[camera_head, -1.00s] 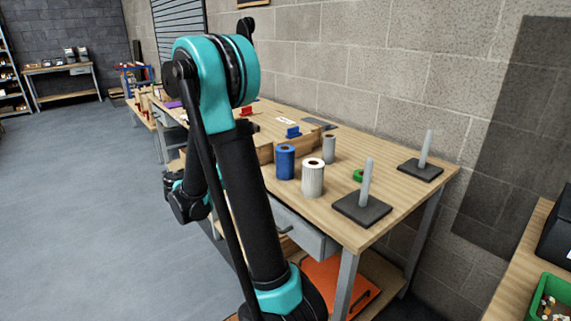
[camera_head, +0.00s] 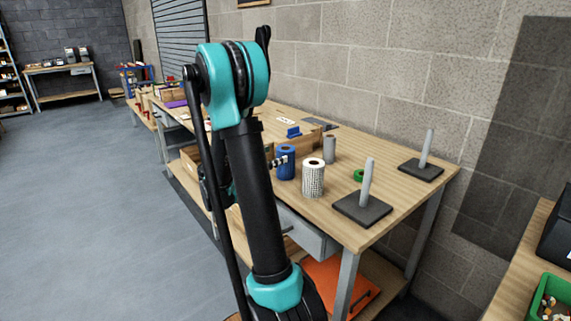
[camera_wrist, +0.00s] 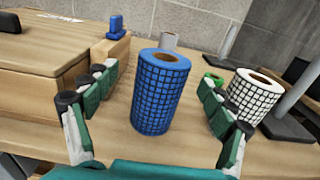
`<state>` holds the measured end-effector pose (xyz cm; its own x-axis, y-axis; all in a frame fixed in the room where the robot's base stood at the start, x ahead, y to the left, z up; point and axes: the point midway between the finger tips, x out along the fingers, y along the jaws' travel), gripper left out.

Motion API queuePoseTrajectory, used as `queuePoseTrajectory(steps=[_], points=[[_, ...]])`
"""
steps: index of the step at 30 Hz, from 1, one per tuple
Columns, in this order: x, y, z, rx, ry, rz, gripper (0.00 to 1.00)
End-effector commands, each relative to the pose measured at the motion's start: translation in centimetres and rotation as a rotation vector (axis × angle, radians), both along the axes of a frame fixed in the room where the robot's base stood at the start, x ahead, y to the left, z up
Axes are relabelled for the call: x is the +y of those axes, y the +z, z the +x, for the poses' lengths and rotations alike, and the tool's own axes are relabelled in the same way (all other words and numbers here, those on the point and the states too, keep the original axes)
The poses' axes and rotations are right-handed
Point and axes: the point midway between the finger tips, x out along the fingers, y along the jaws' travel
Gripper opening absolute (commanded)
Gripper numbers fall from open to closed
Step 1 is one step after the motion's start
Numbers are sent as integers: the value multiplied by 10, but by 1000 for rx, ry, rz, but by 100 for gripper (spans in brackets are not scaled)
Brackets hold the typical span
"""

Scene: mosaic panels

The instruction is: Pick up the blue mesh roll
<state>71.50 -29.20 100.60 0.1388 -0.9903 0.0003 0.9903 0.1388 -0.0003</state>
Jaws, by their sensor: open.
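The blue mesh roll (camera_head: 285,163) stands upright on the wooden table, left of the white mesh roll (camera_head: 313,178). In the wrist view the blue mesh roll (camera_wrist: 160,92) stands in the middle, between and beyond the tips of my gripper (camera_wrist: 158,84). My gripper is open, with one finger on each side of the roll and a visible gap on both sides. In the head view its fingertips (camera_head: 278,161) show beside the roll's left side; the rest is mostly hidden behind my arm.
The white mesh roll (camera_wrist: 254,95) stands close to my right finger. A grey roll (camera_head: 329,149) stands behind, and a green ring (camera_head: 359,175) lies to the right. Two posts on dark bases (camera_head: 362,210) (camera_head: 421,171) stand at the right. A wooden box (camera_wrist: 60,62) is at left.

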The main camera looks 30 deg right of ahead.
Motion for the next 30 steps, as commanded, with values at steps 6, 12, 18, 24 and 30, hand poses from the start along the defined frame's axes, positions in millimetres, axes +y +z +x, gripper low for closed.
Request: queuePoseTrajectory(steps=[6,12,18,24,30], points=[[-20,0,-1,0,-3,0,83],[-47,-1,1,0,-2,0,83],[-54,-1,2,0,-1,0,83],[-54,-1,3,0,0,0,76],[-54,-1,3,0,0,0,51]])
